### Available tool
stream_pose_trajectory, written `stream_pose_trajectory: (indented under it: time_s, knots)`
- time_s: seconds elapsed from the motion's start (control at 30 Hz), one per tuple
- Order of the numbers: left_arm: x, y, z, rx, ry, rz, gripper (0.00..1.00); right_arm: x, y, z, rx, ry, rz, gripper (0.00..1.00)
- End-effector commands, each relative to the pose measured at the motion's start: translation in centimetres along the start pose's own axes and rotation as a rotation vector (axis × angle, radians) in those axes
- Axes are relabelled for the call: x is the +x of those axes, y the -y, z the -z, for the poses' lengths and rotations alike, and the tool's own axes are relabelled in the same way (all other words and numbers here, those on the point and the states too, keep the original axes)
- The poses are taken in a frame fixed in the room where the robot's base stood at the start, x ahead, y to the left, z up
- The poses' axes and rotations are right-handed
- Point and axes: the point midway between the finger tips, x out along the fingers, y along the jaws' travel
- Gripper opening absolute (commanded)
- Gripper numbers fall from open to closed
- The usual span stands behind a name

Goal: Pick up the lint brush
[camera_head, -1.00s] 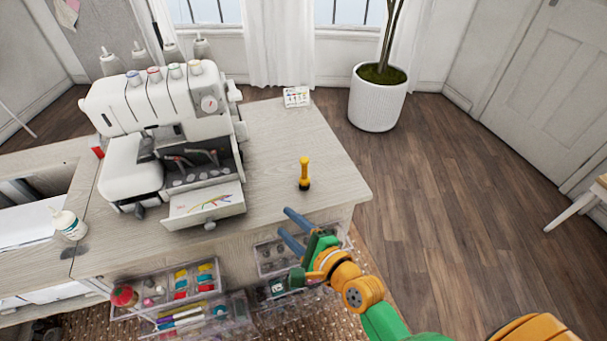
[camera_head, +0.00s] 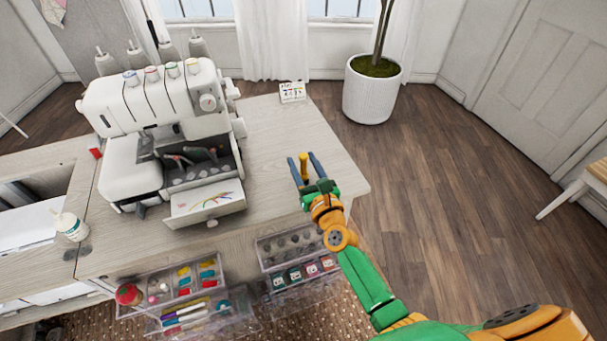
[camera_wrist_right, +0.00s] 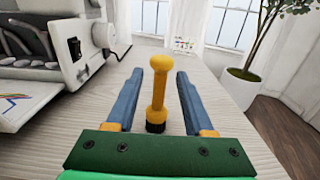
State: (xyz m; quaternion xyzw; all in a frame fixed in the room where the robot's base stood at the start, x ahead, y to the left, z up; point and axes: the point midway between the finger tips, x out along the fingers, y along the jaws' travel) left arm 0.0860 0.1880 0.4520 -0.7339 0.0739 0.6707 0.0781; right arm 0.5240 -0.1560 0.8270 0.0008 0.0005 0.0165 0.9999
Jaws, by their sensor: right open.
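The lint brush, yellow with a round knob on top and a dark base, stands upright on the cabinet top (camera_head: 270,140). In the head view only its yellow upper part (camera_head: 304,164) shows; my gripper hides its base. The right wrist view shows the brush (camera_wrist_right: 159,88) between the two blue fingers, with a gap on each side. My right gripper (camera_head: 303,165) is open around the brush, one finger to its left and one to its right; it also shows in the right wrist view (camera_wrist_right: 157,95). My left gripper is not in view.
A white overlock machine (camera_head: 160,110) stands left of the brush, its small front drawer (camera_head: 206,205) pulled out. Clear drawers (camera_head: 190,280) jut out below. The tabletop behind the brush is free.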

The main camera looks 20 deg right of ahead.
Motion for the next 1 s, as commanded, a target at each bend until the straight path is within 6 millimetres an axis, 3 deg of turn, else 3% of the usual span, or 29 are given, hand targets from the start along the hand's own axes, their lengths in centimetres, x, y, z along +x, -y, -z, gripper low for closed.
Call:
stream_pose_trajectory:
  time_s: [0.07, 0.27, 0.67, 0.87, 1.0]
  knots:
    - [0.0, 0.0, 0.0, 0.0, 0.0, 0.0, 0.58, 0.0, 0.0, 0.0, -0.001, 0.0, 0.0, 0.53]
    - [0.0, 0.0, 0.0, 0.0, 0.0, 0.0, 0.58, -0.1, 0.0, 0.0, -0.001, 0.0, -0.001, 0.01]
    - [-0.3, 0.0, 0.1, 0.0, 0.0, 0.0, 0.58, -0.1, 0.0, -0.3, -0.001, 0.0, -0.001, 0.0]
    - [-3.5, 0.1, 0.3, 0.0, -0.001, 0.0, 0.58, -0.1, 0.0, -3.8, 0.0, 0.001, -0.001, 0.0]
    - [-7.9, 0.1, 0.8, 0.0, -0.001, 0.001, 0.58, -2.6, 0.0, -7.7, -0.001, -0.002, -0.001, 0.0]
